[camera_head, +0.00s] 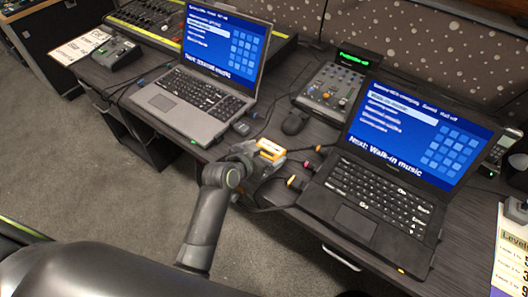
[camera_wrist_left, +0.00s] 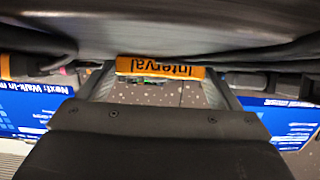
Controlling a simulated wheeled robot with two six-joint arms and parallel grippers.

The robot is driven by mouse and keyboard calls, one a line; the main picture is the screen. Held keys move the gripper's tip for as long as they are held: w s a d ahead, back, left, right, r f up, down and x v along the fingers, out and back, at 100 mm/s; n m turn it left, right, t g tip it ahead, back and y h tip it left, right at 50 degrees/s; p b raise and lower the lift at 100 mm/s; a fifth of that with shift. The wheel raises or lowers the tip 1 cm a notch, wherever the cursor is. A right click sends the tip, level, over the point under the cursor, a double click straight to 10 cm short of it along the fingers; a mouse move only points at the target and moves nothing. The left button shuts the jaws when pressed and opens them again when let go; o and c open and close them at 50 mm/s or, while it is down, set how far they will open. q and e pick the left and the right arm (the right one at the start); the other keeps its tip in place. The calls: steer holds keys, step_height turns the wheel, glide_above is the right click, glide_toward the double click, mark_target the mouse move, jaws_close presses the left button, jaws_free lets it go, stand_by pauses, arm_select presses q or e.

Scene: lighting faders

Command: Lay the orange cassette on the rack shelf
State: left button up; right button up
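The orange cassette (camera_head: 271,147) is at the tip of my left gripper (camera_head: 262,154), over the front part of the dark desk between the two laptops. In the left wrist view the cassette (camera_wrist_left: 160,68) shows its orange edge with the word "Interval" upside down. It spans the gap between the two fingers of my left gripper (camera_wrist_left: 160,82), which appear to press on its ends. I cannot make out the rack shelf in either view. My right gripper is not in view.
A grey laptop (camera_head: 197,90) stands left of my gripper and a black laptop (camera_head: 375,194) right of it. Cables with coloured plugs (camera_head: 292,182) run close beside the gripper. Open carpet (camera_head: 80,200) lies in front.

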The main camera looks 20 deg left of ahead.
arm_select(q)
steer(key=shift+o, duration=1.2)
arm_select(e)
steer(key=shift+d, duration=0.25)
arm_select(q)
steer(key=shift+r, duration=0.2)
steer(key=v, duration=1.2)
steer(key=s+a+f+t+h+b, duration=0.2)
steer(key=s+f+t+b, duration=0.25)
steer(key=b, duration=0.45)
steer(key=shift+g, duration=0.55)
steer(key=p+x, duration=0.1)
steer(key=x, duration=1)
steer(key=shift+w, duration=0.2)
steer(key=p+x, duration=0.1)
steer(key=x, duration=0.4)
steer(key=shift+w+r, duration=0.1)
steer(key=shift+w, duration=0.05)
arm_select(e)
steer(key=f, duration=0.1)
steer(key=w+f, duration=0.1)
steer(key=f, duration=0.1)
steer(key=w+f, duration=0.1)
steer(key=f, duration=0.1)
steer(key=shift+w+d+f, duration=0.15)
